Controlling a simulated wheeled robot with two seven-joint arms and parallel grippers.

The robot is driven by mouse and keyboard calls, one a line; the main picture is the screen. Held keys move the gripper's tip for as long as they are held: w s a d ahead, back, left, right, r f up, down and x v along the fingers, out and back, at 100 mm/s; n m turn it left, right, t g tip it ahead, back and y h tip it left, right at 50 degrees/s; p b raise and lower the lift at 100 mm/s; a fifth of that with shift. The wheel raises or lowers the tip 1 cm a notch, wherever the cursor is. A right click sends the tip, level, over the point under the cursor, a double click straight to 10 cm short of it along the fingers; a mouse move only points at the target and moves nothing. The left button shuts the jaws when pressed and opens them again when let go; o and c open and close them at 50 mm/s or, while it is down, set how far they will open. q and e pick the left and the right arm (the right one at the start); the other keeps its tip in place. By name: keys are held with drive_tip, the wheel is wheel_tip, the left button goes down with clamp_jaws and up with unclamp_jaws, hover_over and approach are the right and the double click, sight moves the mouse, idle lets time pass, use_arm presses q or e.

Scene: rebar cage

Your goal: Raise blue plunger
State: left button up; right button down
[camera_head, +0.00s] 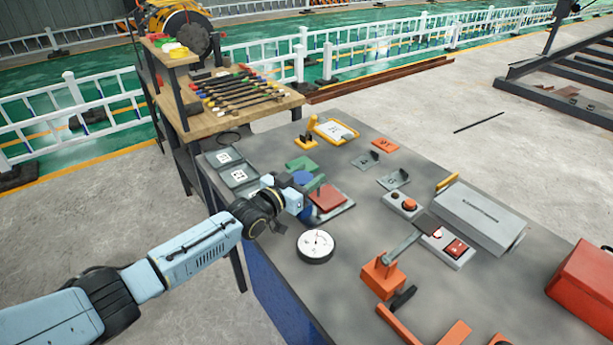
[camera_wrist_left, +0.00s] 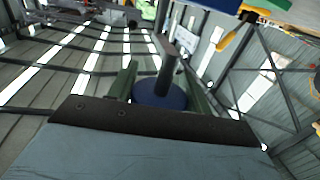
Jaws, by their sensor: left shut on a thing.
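The blue plunger shows as a round blue disc (camera_head: 302,177) near the left part of the grey table. In the left wrist view the blue disc (camera_wrist_left: 158,95) has a dark rod standing out from its middle. My left gripper (camera_head: 308,177) reaches in from the left, low over the table, with its two green fingers on either side of the disc. It is shut on the blue plunger. In the left wrist view the fingers (camera_wrist_left: 160,88) flank the disc. The plunger's lower part is hidden in the head view. My right gripper is not in view.
A red block (camera_head: 328,197) on a grey plate stands just right of the gripper. A white round gauge (camera_head: 316,245) lies in front. An orange lever device (camera_head: 383,274) and a grey box (camera_head: 480,214) stand farther right. A wooden tool shelf (camera_head: 225,115) is behind.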

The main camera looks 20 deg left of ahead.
use_arm(q)
drive_tip(key=shift+w+r, duration=0.1)
drive_tip(key=shift+r, duration=0.25)
drive_tip(key=o, duration=1.1)
drive_tip(key=shift+o, duration=1.4)
drive_tip(key=shift+f, duration=0.1)
drive_tip(key=p+v, duration=0.1)
drive_tip(key=v, duration=1.2)
drive_tip(key=shift+s, duration=0.25)
drive_tip(key=shift+a, duration=0.1)
